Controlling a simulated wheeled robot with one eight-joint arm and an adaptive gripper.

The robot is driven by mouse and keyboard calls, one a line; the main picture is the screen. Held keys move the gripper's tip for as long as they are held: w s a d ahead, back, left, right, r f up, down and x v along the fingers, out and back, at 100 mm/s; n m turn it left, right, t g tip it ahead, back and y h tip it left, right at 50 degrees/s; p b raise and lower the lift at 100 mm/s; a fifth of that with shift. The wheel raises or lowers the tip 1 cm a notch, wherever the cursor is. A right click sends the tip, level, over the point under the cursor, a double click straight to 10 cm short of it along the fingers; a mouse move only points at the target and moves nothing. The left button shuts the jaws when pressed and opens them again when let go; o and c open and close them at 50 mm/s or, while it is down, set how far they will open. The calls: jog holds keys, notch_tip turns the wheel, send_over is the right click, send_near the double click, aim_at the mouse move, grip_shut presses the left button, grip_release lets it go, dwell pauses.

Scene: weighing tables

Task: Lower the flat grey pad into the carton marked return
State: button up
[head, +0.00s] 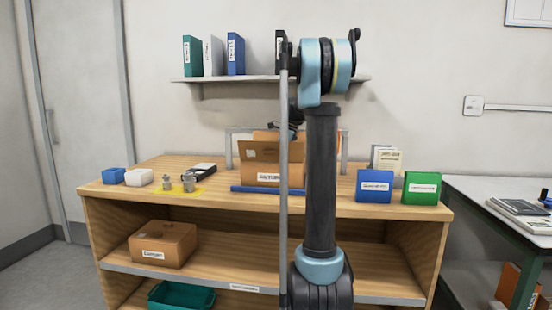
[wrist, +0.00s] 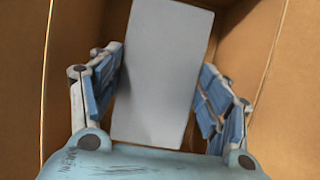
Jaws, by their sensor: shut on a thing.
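The flat grey pad (wrist: 163,85) shows in the wrist view as a pale, smooth slab between the two blue-padded fingers of my gripper (wrist: 158,68). My gripper is shut on it. The brown walls of the carton (wrist: 292,100) rise on both sides of the pad and fingers. In the head view the carton marked return (head: 257,157) stands open on the wooden table, flaps up. My arm hides its right part and most of the gripper, and the pad cannot be seen there.
A blue bar (head: 240,189) lies along the carton's front. Blue (head: 375,186) and green (head: 421,188) boxes stand at the right. Small weights (head: 189,183) on a yellow mat and small boxes (head: 138,178) are at the left. Another carton (head: 163,244) sits on the lower shelf.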

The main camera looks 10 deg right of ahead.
jog(key=shift+f, duration=3.5)
jog(key=shift+f, duration=0.2)
jog(key=o, duration=0.8)
